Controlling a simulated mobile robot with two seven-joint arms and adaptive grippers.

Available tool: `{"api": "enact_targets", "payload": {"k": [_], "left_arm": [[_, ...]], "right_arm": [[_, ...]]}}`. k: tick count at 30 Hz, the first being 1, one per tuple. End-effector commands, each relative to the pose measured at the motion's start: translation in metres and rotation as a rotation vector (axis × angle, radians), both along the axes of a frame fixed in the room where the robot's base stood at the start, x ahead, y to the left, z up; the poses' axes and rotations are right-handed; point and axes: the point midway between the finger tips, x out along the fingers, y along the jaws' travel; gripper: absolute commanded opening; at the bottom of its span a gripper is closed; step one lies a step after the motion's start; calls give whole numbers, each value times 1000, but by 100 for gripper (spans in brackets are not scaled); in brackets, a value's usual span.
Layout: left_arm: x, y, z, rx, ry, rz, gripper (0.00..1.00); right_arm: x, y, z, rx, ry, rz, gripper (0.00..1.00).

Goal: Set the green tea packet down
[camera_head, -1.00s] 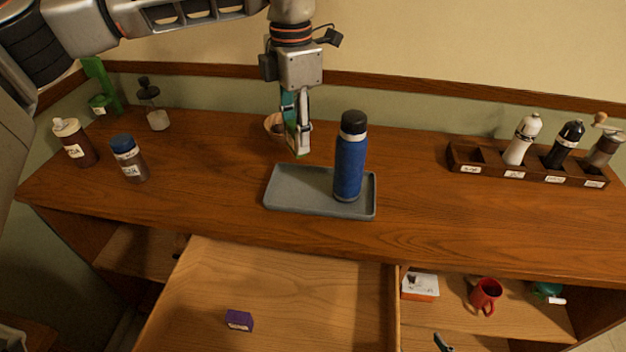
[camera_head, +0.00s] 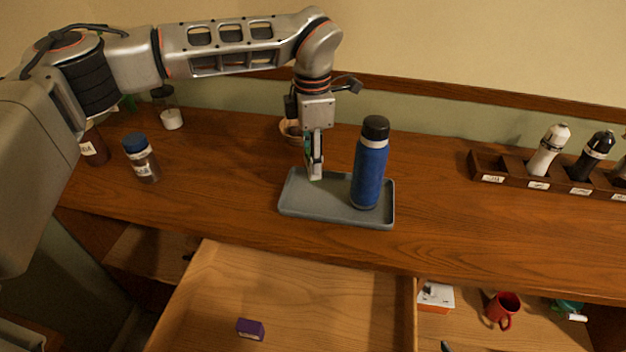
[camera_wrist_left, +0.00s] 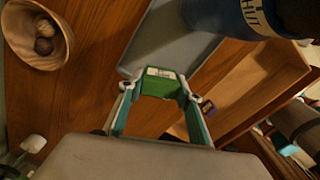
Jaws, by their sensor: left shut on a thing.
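My left gripper (camera_head: 315,172) points down and is shut on the green tea packet. In the left wrist view the green packet (camera_wrist_left: 165,86) with a pale label sits between the two fingertips. In the head view the fingers mostly hide it. The fingertips show over the back left part of the grey tray (camera_head: 300,206); I cannot tell whether the packet touches it. A blue bottle (camera_head: 369,175) stands on the tray's right part, just right of the gripper. A small dark and teal piece at the head view's bottom edge may be my right gripper (camera_head: 446,346); its jaws are unclear.
A wooden bowl (camera_head: 291,131) stands behind the gripper. A brown bottle with blue cap (camera_head: 141,158) is at left. A wooden rack (camera_head: 511,182) with mills is at right. The open drawer (camera_head: 300,296) in front holds a purple box (camera_head: 250,329). Counter right of the tray is clear.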

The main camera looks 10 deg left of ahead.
Motion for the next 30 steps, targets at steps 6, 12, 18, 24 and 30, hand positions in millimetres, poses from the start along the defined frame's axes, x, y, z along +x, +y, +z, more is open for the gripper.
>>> {"api": "enact_targets", "payload": {"k": [6, 12, 18, 24, 30], "left_arm": [[0, 0, -20, -1, 0, -1, 16], [-1, 0, -39, 0, 1, 0, 16], [0, -1, -62, -1, -1, -1, 16], [0, 0, -62, 0, -2, -1, 16], [0, 0, -66, -1, -1, -1, 39]], "right_arm": [[0, 0, 0, 0, 0, 0, 60], [1, 0, 1, 0, -1, 0, 60], [1, 0, 1, 0, -2, -1, 60], [2, 0, 2, 1, -4, 0, 60], [2, 0, 1, 1, -5, 0, 60]]}}
